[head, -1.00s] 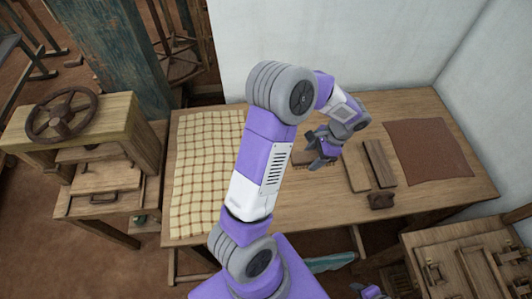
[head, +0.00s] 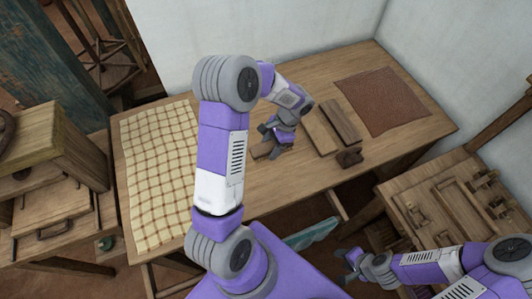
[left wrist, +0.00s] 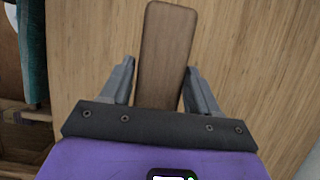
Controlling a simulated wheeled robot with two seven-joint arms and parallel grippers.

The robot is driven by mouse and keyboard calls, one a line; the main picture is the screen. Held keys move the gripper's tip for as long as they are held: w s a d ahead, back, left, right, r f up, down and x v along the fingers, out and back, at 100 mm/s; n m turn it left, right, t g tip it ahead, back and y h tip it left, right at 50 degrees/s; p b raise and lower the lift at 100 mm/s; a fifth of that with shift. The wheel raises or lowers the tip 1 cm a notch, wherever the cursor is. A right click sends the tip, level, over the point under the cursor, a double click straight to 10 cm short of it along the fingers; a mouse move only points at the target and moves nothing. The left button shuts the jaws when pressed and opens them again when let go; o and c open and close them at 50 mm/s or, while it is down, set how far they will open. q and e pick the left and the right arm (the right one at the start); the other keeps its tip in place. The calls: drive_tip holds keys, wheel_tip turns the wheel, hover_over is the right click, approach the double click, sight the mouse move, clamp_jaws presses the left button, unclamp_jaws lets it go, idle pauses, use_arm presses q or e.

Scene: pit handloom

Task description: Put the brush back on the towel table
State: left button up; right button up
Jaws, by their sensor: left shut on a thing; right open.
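The brush (head: 261,150) is a brown wooden block, at or just above the towel table (head: 240,185); I cannot tell whether it touches. My left gripper (head: 274,140) is shut on it and partly covers it in the head view. In the left wrist view the brush's flat wooden back (left wrist: 166,45) lies between the two fingers of my left gripper (left wrist: 160,85). Its bristles are hidden there. The towel table carries a checked cream towel (head: 155,165) on its left part. My right gripper (head: 349,264) is open and empty, low in front of the table.
Two wooden boards (head: 321,130) (head: 340,122) and a small dark block (head: 349,157) lie right of the brush. A brown cloth (head: 382,102) covers the right end. A wooden bench with tools (head: 450,205) stands at lower right. Bare table lies between towel and brush.

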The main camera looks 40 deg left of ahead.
use_arm(q)
drive_tip(key=shift+f+b, duration=0.5)
drive_tip(key=shift+f, duration=2.1)
drive_tip(key=shift+f, duration=0.2)
drive_tip(key=o, duration=1)
drive_tip(key=shift+r, duration=0.1)
drive_tip(key=shift+w+r, duration=0.15)
drive_tip(key=shift+r, duration=0.3)
drive_tip(key=p+v, duration=0.2)
drive_tip(key=v, duration=0.9)
drive_tip(key=shift+d+r+p, duration=0.1)
drive_tip(key=shift+r+p, duration=0.05)
drive_tip(key=shift+p, duration=0.15)
